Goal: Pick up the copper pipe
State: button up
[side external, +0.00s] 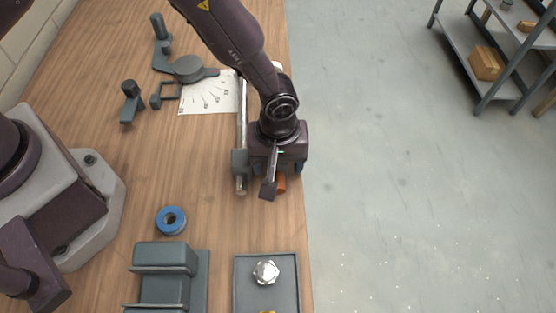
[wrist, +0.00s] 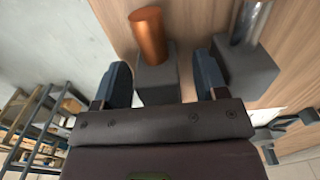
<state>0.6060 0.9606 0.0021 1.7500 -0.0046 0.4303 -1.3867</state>
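The copper pipe (wrist: 148,36) is seen end-on in the wrist view, resting at a grey block (wrist: 157,80). In the side view only a short orange bit of the pipe (side external: 282,184) shows beneath my gripper; the rest is hidden by it. My gripper (wrist: 162,62) is open, its two blue-grey fingers on either side of the pipe and block, with gaps visible. In the side view my gripper (side external: 283,174) is low over the table's right edge. I cannot tell whether the fingers reach down around the pipe.
A silver pipe (side external: 242,110) lies close left of my gripper in another grey block (side external: 240,160). A bending tool (side external: 188,68) and marked sheet (side external: 212,95) are behind. A blue tape roll (side external: 171,220), grey fixture (side external: 165,258) and tray (side external: 285,304) holding a metal fitting (side external: 266,271) are in front.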

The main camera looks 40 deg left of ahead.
jog(key=c, duration=1.1)
jog(key=shift+r, duration=0.2)
